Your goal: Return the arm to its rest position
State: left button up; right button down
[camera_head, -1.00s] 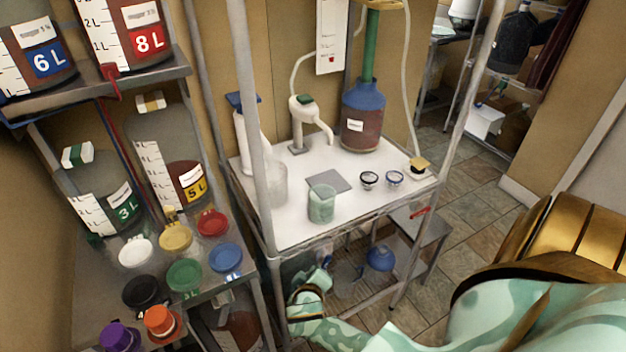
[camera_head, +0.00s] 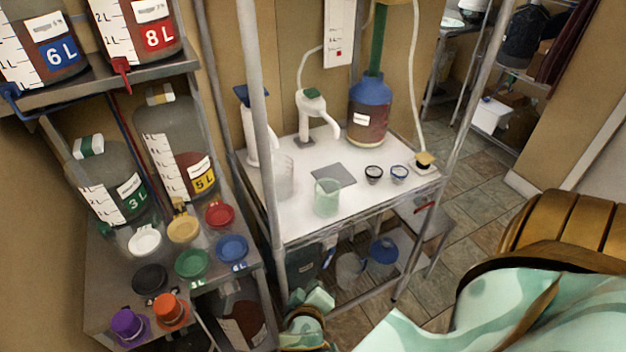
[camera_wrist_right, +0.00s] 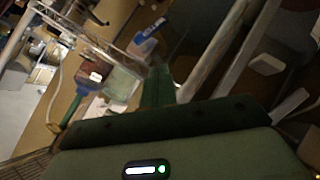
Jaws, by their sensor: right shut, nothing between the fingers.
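My right gripper (camera_head: 312,298) shows low in the head view, in front of the white-topped stand (camera_head: 300,222) and below its top. It looks shut and empty. In the right wrist view the pale-green lit wrist housing fills the bottom, and a green part that looks like the shut fingers (camera_wrist_right: 158,88) stands above it. My right arm, patterned in mint and gold, fills the lower right of the head view. My left gripper is in no view.
The left rack holds jugs marked 6 L (camera_head: 58,55), 8 L (camera_head: 155,38), 3 L (camera_head: 130,195) and 5 L (camera_head: 195,175), plus several coloured lids. A beaker (camera_head: 327,200) and a blue-topped carboy (camera_head: 368,112) stand on the white top. Tiled floor (camera_head: 480,175) is clear at right.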

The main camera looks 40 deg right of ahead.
jog(key=shift+r, duration=0.1)
jog(key=s+d+r+n+y, duration=0.35)
jog(key=s+r+n, duration=0.3)
jog(key=r, duration=0.55)
jog(key=s+a+f+m+g+y, duration=0.1)
jog(key=s+a+f+g+y, duration=0.15)
jog(key=f, duration=1.25)
jog(key=s+a+f+g+y, duration=0.2)
jog(key=s+a+f, duration=0.15)
jog(key=f, duration=1.05)
jog(key=s+f+m+g, duration=0.1)
jog(key=s+f, duration=0.5)
jog(key=s, duration=0.3)
jog(key=s+d+f+m+g, duration=0.1)
jog(key=s+f+m, duration=0.1)
jog(key=s+f, duration=0.5)
jog(key=shift+s+f+y, duration=0.25)
jog(key=shift+s+y, duration=0.15)
jog(key=shift+s, duration=0.5)
